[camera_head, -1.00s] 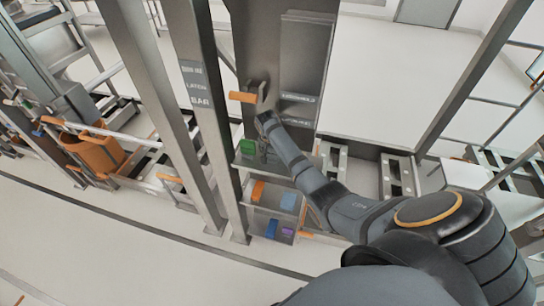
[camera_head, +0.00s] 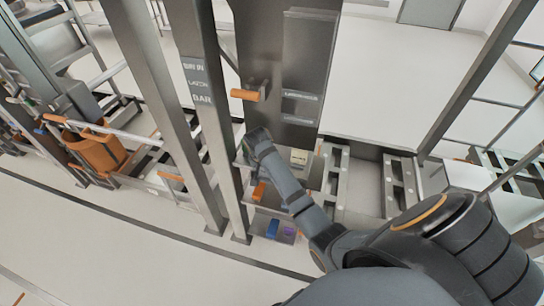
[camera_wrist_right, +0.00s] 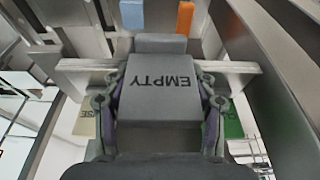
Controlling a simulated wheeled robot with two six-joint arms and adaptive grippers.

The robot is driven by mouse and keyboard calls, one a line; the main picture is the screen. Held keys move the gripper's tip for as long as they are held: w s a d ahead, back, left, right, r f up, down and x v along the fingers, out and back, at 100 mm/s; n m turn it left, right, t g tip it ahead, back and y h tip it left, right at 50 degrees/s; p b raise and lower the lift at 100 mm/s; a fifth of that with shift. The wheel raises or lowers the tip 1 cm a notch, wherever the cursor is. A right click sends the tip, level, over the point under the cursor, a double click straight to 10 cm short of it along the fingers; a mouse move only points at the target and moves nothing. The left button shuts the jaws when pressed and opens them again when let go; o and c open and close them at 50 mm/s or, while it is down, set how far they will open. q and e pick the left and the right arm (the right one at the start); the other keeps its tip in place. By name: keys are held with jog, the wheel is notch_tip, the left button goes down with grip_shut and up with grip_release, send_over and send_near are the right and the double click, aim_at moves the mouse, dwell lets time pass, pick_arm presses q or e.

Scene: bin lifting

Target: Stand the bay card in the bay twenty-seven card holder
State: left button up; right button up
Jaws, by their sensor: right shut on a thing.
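My right gripper (camera_head: 256,140) is at the left part of a small upper shelf, beside the metal post. In the right wrist view its fingers (camera_wrist_right: 161,84) are shut on a grey card block (camera_wrist_right: 160,104) marked EMPTY, which reads upside down there. The block lies in front of a pale shelf edge (camera_wrist_right: 240,68); I cannot tell whether they touch. Two label strips (camera_head: 299,97) are on the tall grey panel (camera_head: 262,45); their lettering is too small to read, so I cannot tell which belongs to bay twenty-seven. My left gripper is not in view.
A cream card (camera_head: 299,156) stands on the shelf's right. A green card (camera_wrist_right: 232,120) shows in the wrist view. Orange (camera_head: 259,191) and blue (camera_head: 272,229) blocks sit lower. An orange handle (camera_head: 245,94) juts from the panel. A signed metal post (camera_head: 203,110) stands left.

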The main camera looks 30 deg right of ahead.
jog(key=s+a, duration=0.4)
jog(key=a, duration=0.1)
jog(key=shift+s+a+b, duration=0.3)
jog(key=shift+s, duration=0.1)
